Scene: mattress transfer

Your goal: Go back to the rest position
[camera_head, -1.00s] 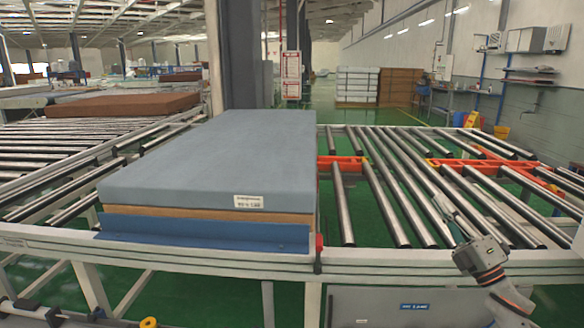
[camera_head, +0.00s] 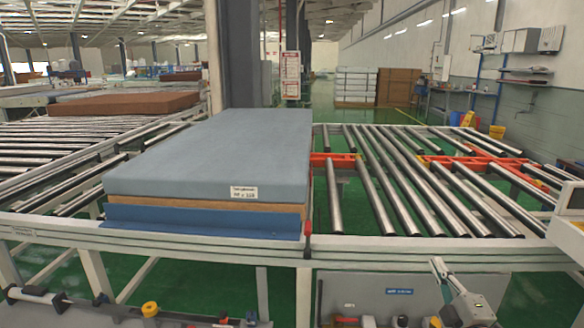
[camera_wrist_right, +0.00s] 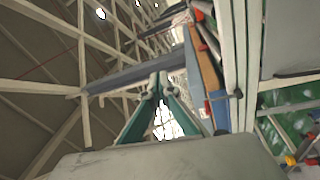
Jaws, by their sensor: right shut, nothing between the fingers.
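A grey-blue mattress (camera_head: 215,155) lies flat on the roller conveyor (camera_head: 420,247), left of the middle, with a white label on its front side. Brown and blue layers show under it. My right gripper (camera_head: 437,266) is low at the right in the head view, in front of the conveyor's front rail, apart from the mattress and empty. Its fingers are shut in the right wrist view (camera_wrist_right: 156,82), where the mattress stack appears sideways beyond them. My left gripper is not seen.
Silver rollers and red-orange brackets (camera_head: 340,160) fill the right conveyor. A brown mattress (camera_head: 125,103) lies on another conveyor at the back left. A dark column (camera_head: 232,60) stands behind the mattress. Tools lie along the lower edge. Green floor shows under the frame.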

